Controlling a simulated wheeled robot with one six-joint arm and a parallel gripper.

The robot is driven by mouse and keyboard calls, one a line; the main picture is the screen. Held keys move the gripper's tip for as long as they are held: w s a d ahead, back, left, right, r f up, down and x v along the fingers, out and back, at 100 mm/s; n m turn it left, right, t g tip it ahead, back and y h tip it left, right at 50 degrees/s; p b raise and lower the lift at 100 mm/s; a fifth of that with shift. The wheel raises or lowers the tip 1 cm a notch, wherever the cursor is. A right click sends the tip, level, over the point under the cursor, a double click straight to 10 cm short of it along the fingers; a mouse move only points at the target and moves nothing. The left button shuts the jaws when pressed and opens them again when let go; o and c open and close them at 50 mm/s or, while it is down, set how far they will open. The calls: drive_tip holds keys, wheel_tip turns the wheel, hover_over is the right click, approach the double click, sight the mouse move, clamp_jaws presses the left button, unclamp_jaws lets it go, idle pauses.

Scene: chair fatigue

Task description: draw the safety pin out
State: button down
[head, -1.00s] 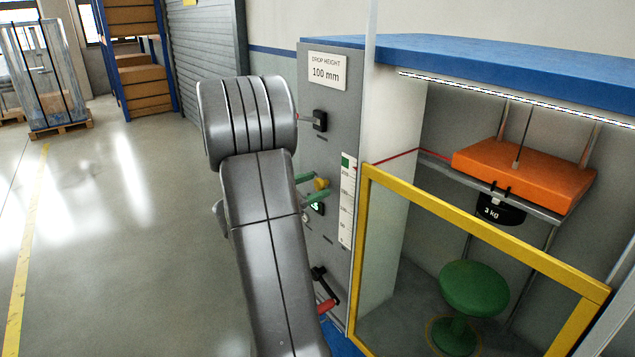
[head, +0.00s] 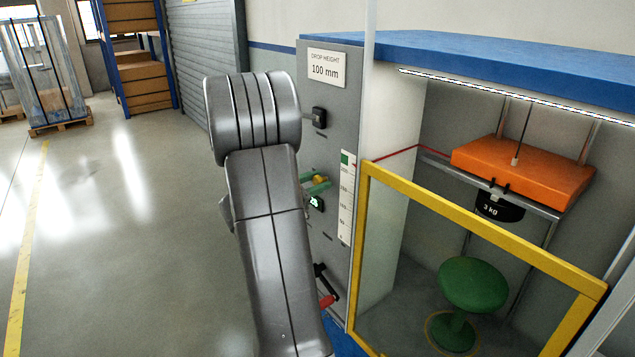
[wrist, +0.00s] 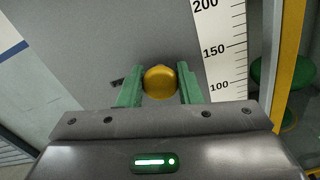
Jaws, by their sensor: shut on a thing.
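The safety pin shows as a round yellow knob (wrist: 160,82) at the grey panel in the wrist view. In the head view the knob (head: 318,180) is small and partly covered by a green finger. My gripper (wrist: 160,88) has green fingers, one on each side of the knob, and is shut on it. In the head view my gripper (head: 314,184) is at the panel, partly behind my grey arm. The pin's shaft is hidden, so I cannot tell how deep it sits.
The grey panel (head: 338,110) carries a white scale (head: 346,200), a black switch (head: 319,117) and a red-handled crank (head: 326,300). Right of it, a yellow-framed guard (head: 480,233) fronts a green stool (head: 472,284) under an orange block (head: 524,172) and a 3 kg weight (head: 498,207). Floor at left is clear.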

drive_tip(key=b+v, duration=0.1)
drive_tip(key=v, duration=0.5)
drive_tip(key=shift+s+a, duration=0.25)
drive_tip(key=shift+a, duration=0.05)
drive_tip(key=c, duration=1.4)
unclamp_jaws()
drive_tip(key=shift+c, duration=0.2)
drive_tip(key=o, duration=0.4)
drive_tip(key=shift+s+a, duration=0.1)
drive_tip(key=shift+a, duration=0.05)
drive_tip(key=b+v, duration=0.1)
drive_tip(key=v, duration=1.3)
drive_tip(key=shift+b, duration=0.4)
